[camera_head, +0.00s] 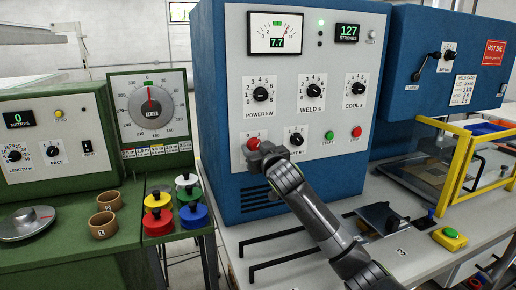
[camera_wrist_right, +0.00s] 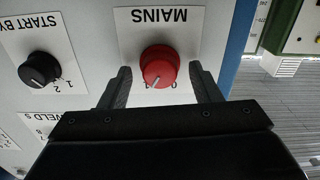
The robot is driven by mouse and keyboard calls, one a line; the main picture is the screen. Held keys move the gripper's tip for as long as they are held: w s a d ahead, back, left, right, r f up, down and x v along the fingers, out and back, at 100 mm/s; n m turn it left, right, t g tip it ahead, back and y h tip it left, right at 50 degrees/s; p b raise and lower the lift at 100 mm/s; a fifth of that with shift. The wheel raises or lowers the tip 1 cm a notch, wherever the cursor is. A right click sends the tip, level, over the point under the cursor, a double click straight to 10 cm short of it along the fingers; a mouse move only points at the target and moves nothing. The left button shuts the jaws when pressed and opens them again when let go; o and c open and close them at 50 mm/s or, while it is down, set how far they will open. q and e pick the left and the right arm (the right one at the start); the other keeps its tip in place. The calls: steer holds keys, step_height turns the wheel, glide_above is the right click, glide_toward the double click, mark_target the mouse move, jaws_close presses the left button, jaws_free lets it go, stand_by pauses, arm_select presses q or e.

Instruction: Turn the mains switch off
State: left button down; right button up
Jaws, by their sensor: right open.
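The mains switch is a round red knob (camera_wrist_right: 158,66) on a white plate marked MAINS (camera_wrist_right: 130,22), upside down in the wrist view. In the head view the red knob (camera_head: 253,143) sits low on the left of the blue welder's front panel. My right gripper (camera_wrist_right: 161,72) is open, with one finger on each side of the knob; I cannot tell whether they touch it. In the head view my right gripper (camera_head: 264,156) partly hides the switch plate. My left gripper is not in view.
The black START BY knob (camera_wrist_right: 39,69) is beside the mains switch. The blue welder cabinet (camera_head: 212,100) shows a lit strokes display (camera_head: 347,32), a green start button (camera_head: 329,135) and a red stop button (camera_head: 356,132). A yellow-framed guard (camera_head: 455,165) stands right.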

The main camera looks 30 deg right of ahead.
steer(key=c, duration=1)
